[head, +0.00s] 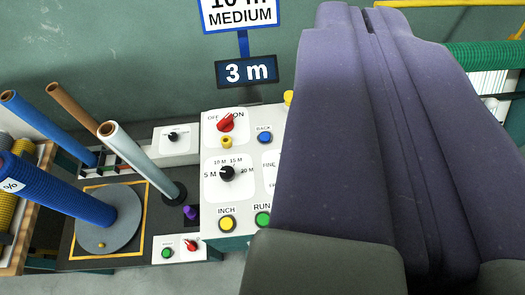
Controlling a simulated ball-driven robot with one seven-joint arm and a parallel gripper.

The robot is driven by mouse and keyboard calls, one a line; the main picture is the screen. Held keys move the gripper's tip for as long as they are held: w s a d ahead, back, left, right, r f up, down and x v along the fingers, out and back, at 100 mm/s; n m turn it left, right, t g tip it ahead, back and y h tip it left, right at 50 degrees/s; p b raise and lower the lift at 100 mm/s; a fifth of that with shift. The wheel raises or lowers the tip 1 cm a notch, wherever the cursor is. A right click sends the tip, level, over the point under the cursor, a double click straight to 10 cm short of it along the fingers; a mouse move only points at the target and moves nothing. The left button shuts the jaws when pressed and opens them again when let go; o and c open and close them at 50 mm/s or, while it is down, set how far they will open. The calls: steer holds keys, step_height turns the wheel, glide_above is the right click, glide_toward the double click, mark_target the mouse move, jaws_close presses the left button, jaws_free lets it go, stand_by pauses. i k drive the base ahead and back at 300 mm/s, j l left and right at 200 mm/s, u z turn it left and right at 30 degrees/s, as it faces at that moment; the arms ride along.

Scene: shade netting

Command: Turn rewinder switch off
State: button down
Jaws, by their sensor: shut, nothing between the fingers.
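A white control panel (209,195) stands left of my gripper. On its top is a red rotary switch (226,123) between the labels OFF and ON. Its handle slants to the upper right, towards ON. A second red knob (191,245) sits on a small white box at the panel's lower left, beside a green button (167,253); its label is too small to read. I see no label naming the rewinder. My gripper (366,18) is large and close in the right half, shut and empty. It hides the panel's right part.
The panel also has a black dial (227,173), a blue button (264,137), a yellow INCH button (227,223) and a green RUN button (263,219). A 3 m display (247,71) stands behind. Upright tubes, including a blue roll (75,200) on a grey disc (107,235), rise at left.

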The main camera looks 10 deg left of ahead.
mark_target(225, 125)
steer(key=i+j, duration=0.2)
steer(key=i, duration=0.25)
steer(key=i+j, duration=0.15)
steer(key=i, duration=0.35)
